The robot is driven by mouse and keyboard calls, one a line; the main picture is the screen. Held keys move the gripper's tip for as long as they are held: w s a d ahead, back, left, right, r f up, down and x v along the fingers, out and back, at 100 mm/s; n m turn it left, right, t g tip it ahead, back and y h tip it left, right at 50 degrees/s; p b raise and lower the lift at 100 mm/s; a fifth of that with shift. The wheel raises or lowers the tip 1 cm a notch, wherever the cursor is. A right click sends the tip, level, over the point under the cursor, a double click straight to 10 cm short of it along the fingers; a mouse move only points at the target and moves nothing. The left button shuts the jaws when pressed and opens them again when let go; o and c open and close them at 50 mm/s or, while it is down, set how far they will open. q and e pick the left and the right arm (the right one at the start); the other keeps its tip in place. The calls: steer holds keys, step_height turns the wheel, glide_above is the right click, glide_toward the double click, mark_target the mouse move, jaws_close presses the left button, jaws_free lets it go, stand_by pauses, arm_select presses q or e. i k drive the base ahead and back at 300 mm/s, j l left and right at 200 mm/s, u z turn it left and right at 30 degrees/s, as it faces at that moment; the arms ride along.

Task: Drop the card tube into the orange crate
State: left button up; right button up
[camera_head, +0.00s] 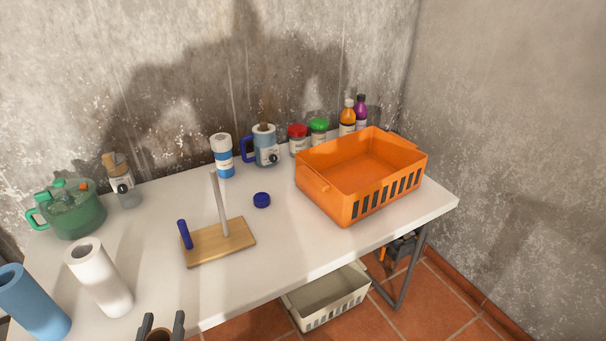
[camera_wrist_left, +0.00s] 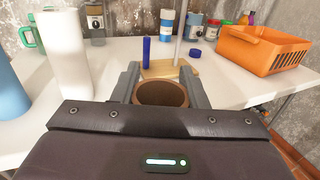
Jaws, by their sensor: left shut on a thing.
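My left gripper (camera_head: 162,322) shows at the bottom edge of the head view, in front of the table's near edge. In the left wrist view its two fingers are shut on the brown card tube (camera_wrist_left: 161,93), whose round open end faces the camera. Only a sliver of the tube shows in the head view; its length is hidden. The orange crate (camera_head: 343,208) stands on the right part of the table, well to the right of and beyond the gripper. Its visible inside looks empty. It also shows in the left wrist view (camera_wrist_left: 262,58). My right gripper is not in view.
A wooden stand (camera_head: 208,245) with two upright pegs and a blue lid (camera_head: 262,200) lie mid-table. A white roll (camera_head: 100,280) and a blue cylinder (camera_head: 30,305) stand at the left. Bottles and jars line the back. A pale crate (camera_head: 330,304) sits below.

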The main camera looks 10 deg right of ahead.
mark_target(354, 186)
steer(key=i+l+z, duration=0.1)
steer(key=z, duration=0.3)
steer(key=i+z, duration=0.1)
steer(key=z, duration=0.25)
steer(key=i+z, duration=0.1)
steer(key=z, duration=0.3)
steer(key=i+z, duration=0.1)
steer(key=z, duration=0.25)
